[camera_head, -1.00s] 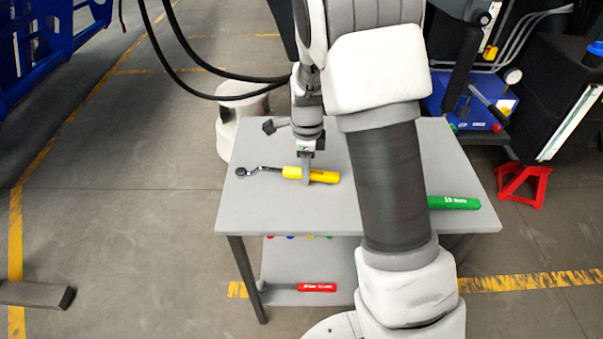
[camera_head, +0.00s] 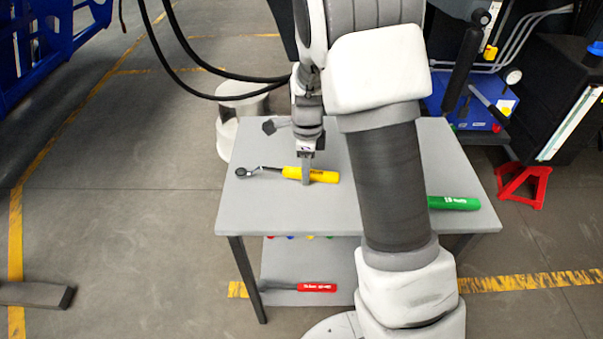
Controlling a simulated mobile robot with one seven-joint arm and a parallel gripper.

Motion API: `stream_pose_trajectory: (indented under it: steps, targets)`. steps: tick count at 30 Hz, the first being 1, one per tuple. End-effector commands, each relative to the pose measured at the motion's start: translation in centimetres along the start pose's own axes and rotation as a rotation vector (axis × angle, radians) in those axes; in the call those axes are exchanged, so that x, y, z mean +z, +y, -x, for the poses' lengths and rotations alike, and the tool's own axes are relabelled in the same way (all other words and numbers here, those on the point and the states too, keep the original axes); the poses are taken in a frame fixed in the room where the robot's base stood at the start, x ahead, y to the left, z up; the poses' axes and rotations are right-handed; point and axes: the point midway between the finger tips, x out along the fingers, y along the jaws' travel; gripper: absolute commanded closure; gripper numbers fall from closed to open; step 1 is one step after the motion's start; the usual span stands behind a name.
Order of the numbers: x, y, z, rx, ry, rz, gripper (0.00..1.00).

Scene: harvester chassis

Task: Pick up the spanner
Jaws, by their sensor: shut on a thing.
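The spanner with a yellow handle (camera_head: 323,176) lies on the grey table top, its dark ring-shaped head (camera_head: 243,172) pointing left. My gripper (camera_head: 306,181) points down over the yellow handle and is shut on it. The near finger crosses the front of the handle. The far finger is hidden behind the handle. I cannot tell whether the spanner is lifted off the surface.
The grey table (camera_head: 270,212) carries a green-handled tool (camera_head: 453,203) at the right, partly hidden by my arm. A red-handled tool (camera_head: 317,288) lies on the lower shelf. A red stand (camera_head: 523,184) is on the floor at the right. The table's front left is clear.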

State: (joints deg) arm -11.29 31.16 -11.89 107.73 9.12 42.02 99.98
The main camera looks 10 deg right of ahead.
Motion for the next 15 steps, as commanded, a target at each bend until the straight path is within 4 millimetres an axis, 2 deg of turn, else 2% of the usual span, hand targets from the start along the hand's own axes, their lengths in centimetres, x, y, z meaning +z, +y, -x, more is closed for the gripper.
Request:
stream_pose_trajectory:
  steps: [15]
  targets:
    - [0.03,-0.06,0.51,-0.002,-0.001,0.000,1.00]
